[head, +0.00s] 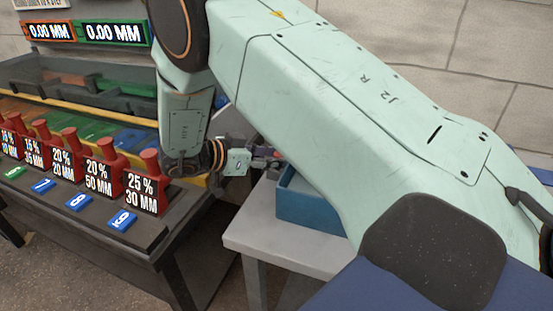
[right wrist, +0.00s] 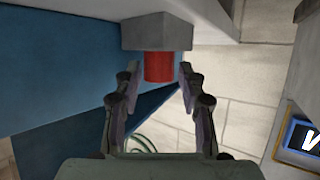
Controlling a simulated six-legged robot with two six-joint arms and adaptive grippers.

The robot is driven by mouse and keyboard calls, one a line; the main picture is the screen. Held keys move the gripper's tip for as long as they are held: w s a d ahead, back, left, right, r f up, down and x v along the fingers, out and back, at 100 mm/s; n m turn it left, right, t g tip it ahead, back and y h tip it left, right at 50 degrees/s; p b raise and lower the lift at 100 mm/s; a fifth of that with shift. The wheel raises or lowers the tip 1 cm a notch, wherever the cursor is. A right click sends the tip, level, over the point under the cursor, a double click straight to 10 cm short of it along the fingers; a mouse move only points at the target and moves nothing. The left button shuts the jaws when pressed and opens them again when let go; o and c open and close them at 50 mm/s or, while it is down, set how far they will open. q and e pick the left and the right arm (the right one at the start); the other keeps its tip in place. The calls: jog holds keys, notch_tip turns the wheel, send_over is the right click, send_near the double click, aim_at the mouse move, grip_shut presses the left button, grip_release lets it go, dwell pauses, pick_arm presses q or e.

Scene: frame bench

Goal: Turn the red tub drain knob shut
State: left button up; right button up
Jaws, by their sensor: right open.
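The red drain knob (right wrist: 158,64) is a short cylinder under a grey block (right wrist: 157,32) on the tub side. It shows only in the right wrist view. My right gripper (right wrist: 159,76) is open, with one finger on each side of the knob. I cannot tell whether the fingers touch it. In the head view my right gripper (head: 266,159) is small and partly hidden, beside the blue tub (head: 305,208), which stands on a light grey table. My own right arm hides much of the tub there. My left gripper is not in view.
A dark bench at left holds a row of red weight-like blocks (head: 104,172) with labels and blue tags (head: 122,219). Two displays (head: 112,33) reading 0.00 MM stand behind. The light grey table (head: 260,238) has a bare front corner. A blue-framed sign (right wrist: 304,142) shows at right in the wrist view.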

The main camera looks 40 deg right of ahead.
jog(key=shift+s+d+f, duration=0.15)
jog(key=shift+s+d, duration=0.05)
jog(key=shift+d, duration=0.25)
grip_shut()
